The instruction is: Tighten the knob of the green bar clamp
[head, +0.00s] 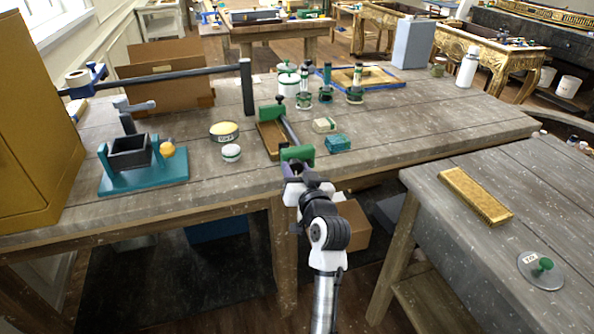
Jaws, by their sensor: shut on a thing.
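The green bar clamp (297,153) lies near the front edge of the grey wooden table. Its dark bar runs back to a second green jaw (272,113), and a brown wooden piece (271,139) lies alongside the bar, between the jaws. My gripper (297,178) is at the clamp's near end, at the table's front edge, and is shut on the knob there. The knob is mostly hidden by the fingers.
A round labelled tin (224,132) and a white jar (231,153) stand left of the clamp. A teal box (337,143) and a small cream block (324,125) are close on its right. A teal-based fixture (143,174) stands further left.

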